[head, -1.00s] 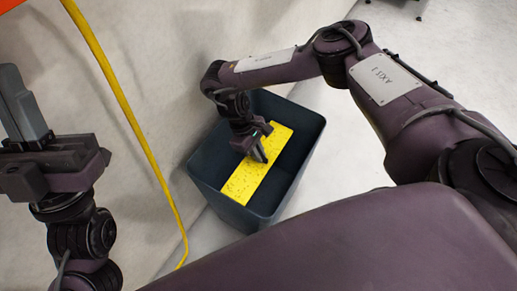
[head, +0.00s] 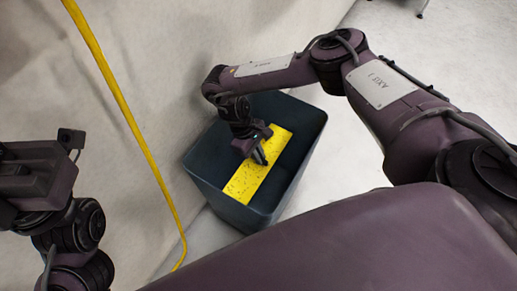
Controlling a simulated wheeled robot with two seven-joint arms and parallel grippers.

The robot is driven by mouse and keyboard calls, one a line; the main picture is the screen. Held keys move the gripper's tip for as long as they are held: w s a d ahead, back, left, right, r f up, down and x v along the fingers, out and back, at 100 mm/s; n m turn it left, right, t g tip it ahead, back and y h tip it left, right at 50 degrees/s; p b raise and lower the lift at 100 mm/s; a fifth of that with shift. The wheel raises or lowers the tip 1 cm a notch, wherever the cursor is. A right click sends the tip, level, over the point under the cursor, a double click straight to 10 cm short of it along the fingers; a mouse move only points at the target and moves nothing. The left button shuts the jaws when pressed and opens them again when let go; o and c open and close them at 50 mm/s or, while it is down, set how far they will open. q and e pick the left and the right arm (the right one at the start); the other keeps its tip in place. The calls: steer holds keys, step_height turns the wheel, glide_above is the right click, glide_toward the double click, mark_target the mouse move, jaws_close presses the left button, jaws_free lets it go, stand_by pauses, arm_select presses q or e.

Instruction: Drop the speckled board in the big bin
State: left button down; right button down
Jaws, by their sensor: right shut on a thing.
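The speckled board (head: 246,184) is a yellow rectangular piece with dark specks. It shows within the opening of the big bin (head: 205,170), a dark blue-grey open container on the floor. My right gripper (head: 260,157) is over the bin and shut on the board near its middle. I cannot tell how far the board is above the bin's floor. My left gripper (head: 35,180) is at the left edge, away from the bin; its fingers are mostly out of the picture.
A yellow cable (head: 128,115) hangs along the pale wall left of the bin and runs down to the floor. The light floor right of the bin (head: 350,150) is clear.

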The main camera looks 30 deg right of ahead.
steer(key=shift+f+b, duration=1.1)
steer(key=shift+f, duration=0.95)
steer(key=c, duration=1.4)
jaws_free()
steer(key=shift+c, duration=0.2)
